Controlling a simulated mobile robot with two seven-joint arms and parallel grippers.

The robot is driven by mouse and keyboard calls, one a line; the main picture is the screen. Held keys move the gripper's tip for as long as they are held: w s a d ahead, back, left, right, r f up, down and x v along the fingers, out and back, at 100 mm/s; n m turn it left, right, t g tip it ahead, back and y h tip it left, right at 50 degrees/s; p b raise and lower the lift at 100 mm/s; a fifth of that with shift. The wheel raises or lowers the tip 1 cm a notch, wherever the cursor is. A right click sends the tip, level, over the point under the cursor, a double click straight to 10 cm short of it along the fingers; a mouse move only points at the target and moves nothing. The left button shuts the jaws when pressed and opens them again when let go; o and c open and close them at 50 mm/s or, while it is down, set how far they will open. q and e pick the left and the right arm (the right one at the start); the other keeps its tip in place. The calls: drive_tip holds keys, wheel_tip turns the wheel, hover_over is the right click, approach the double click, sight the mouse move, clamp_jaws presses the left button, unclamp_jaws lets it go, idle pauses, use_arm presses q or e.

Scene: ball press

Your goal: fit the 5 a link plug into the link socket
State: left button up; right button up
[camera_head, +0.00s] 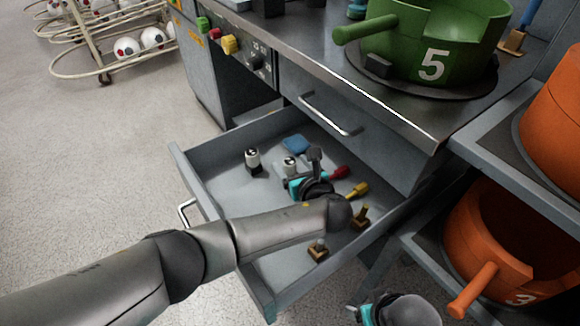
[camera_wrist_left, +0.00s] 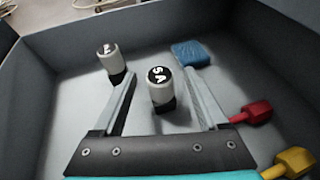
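The 5 A link plug (camera_wrist_left: 160,88) is a white cylinder with a black top and dark base, upright in the open drawer. It also shows in the head view (camera_head: 289,164), beside my left gripper. My left gripper (camera_wrist_left: 158,73) is open, its two fingers on either side of the plug in the wrist view, with gaps showing. I cannot tell how high the fingers are above the drawer floor. Part of my right arm (camera_head: 400,311) shows at the bottom of the head view; its fingers are not clear. I cannot make out the link socket.
Another white plug (camera_head: 252,158) stands left in the drawer (camera_head: 220,184). A blue block (camera_head: 296,144), red-handled (camera_head: 339,172) and yellow-handled (camera_head: 357,190) pieces and two brass-coloured pieces lie around. Drawer walls enclose my gripper. A green pot (camera_head: 435,45) stands above; orange pots are right.

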use_arm(q)
clamp_jaws()
idle(0.4)
drive_tip(key=shift+r, duration=0.1)
